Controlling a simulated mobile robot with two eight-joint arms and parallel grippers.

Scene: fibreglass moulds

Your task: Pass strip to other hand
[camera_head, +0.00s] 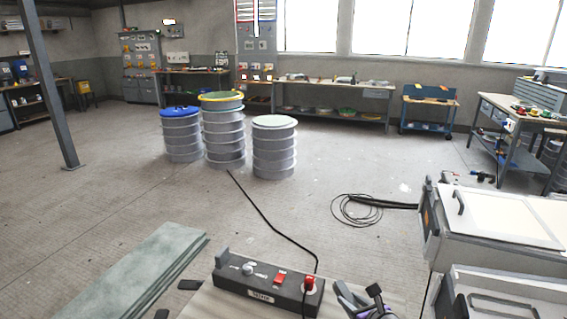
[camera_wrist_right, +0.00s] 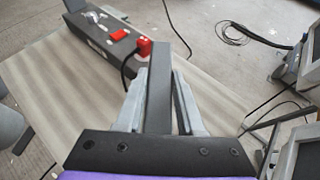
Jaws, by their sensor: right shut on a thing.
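My right gripper (camera_head: 362,300) is at the bottom edge of the head view, just right of the control box. In the right wrist view its two grey fingers (camera_wrist_right: 160,92) are shut on a dark grey strip (camera_wrist_right: 158,95). The strip stands out lengthwise between the fingers, beyond their tips. In the head view I cannot make the strip out clearly from the gripper. My left gripper is not in view.
A dark control box (camera_head: 265,283) with red switches lies on a pale wood-grain surface (camera_head: 205,303); it also shows in the wrist view (camera_wrist_right: 100,32). A black cable (camera_head: 270,222) runs across the floor. Pale boards (camera_head: 150,270) are left; a white-topped unit (camera_head: 495,215) is right.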

